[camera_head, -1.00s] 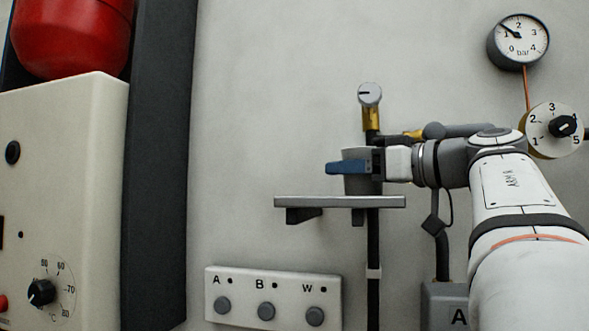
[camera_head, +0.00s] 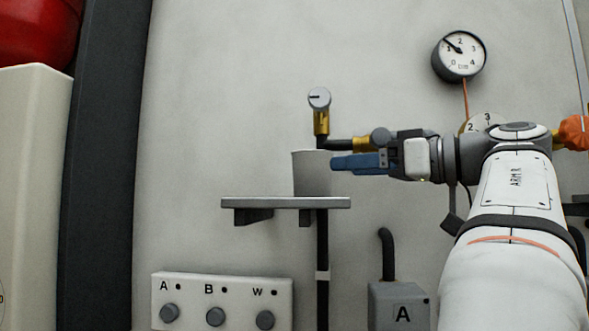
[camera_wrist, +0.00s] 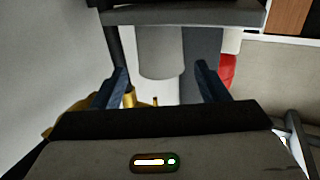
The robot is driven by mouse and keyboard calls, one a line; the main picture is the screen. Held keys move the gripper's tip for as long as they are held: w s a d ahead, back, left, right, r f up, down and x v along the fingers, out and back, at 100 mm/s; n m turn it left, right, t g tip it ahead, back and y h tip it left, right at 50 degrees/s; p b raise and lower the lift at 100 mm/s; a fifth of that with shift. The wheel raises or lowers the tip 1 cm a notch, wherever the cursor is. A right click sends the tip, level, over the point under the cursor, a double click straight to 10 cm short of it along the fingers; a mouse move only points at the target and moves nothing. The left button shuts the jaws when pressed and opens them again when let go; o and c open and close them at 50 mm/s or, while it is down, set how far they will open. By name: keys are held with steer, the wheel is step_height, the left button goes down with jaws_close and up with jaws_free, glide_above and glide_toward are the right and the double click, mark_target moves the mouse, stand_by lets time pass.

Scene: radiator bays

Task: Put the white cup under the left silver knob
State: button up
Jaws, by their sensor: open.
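The white cup (camera_head: 311,174), light grey in this light, stands upright on a small grey wall shelf (camera_head: 285,203). A silver knob (camera_head: 319,98) on a brass valve is above it, almost in line with the cup; no second silver knob is plain in view. My gripper (camera_head: 334,162) is open at the right of the cup, its blue fingers pointing left. The fingertips are at the cup's right edge, no longer around it. In the wrist view the cup (camera_wrist: 158,52) shows beyond and between the open fingers.
A black pipe runs from the valve to the right, close above my gripper. A button panel (camera_head: 222,302) marked A, B, W is below the shelf. A grey box (camera_head: 399,306) marked A is at lower right. A gauge (camera_head: 460,55) hangs at upper right.

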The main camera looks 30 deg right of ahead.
steer(key=shift+v, duration=1.15)
